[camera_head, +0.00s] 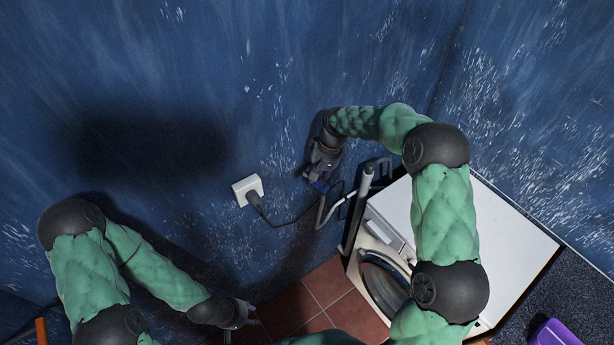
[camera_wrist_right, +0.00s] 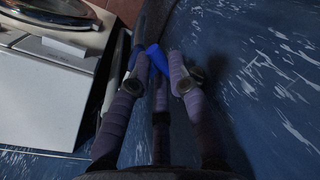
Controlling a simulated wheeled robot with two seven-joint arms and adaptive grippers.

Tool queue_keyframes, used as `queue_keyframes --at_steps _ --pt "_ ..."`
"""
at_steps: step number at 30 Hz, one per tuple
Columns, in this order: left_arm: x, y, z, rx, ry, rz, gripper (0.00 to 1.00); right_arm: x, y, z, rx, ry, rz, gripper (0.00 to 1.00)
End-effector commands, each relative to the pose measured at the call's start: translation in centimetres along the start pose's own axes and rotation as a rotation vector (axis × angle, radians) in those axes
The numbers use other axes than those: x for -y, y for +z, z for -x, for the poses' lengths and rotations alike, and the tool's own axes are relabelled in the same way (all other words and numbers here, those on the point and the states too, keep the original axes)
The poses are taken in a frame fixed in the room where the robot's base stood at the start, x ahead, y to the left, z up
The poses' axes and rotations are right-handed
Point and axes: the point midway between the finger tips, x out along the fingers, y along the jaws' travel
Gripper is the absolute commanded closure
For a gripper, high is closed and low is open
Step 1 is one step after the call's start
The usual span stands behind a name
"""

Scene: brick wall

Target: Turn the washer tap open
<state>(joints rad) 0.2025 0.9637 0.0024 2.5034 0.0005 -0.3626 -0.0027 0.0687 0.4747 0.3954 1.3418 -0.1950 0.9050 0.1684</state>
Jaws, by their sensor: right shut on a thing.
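The washer tap has a blue handle (camera_head: 319,186) at the wall, left of the washing machine (camera_head: 515,240). In the right wrist view the blue handle (camera_wrist_right: 157,57) shows between my fingers. My right gripper (camera_head: 318,178) is shut on this handle. It also shows in the right wrist view (camera_wrist_right: 157,70), with its fingers around the blue part. The tap body behind the handle is mostly hidden. My left gripper (camera_head: 252,320) hangs low over the floor, away from the tap, and looks empty; its jaw opening is too small to judge.
A white socket (camera_head: 247,190) with a black plug and cable (camera_head: 285,222) is on the blue wall. A grey hose (camera_head: 325,215) and a pale upright pipe (camera_head: 357,208) stand between tap and washer. Red floor tiles (camera_head: 320,285) lie below. A purple object (camera_head: 556,334) is at lower right.

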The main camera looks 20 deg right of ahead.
Motion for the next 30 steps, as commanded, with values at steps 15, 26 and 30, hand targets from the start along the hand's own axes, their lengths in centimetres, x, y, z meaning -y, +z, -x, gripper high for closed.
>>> queue_keyframes --at_steps 15,26,30 --pt "-0.2 0.0 0.7 0.0 0.0 0.0 0.6 -2.3 -0.9 0.6 0.071 0.001 0.373 1.0" --pt "-0.3 0.0 0.8 0.0 0.0 0.0 0.6 -2.7 -1.3 0.7 0.088 0.001 0.465 1.0" --pt "-0.3 0.0 0.8 0.0 0.0 0.0 0.6 -2.8 -1.3 0.7 0.089 0.002 0.473 1.0"
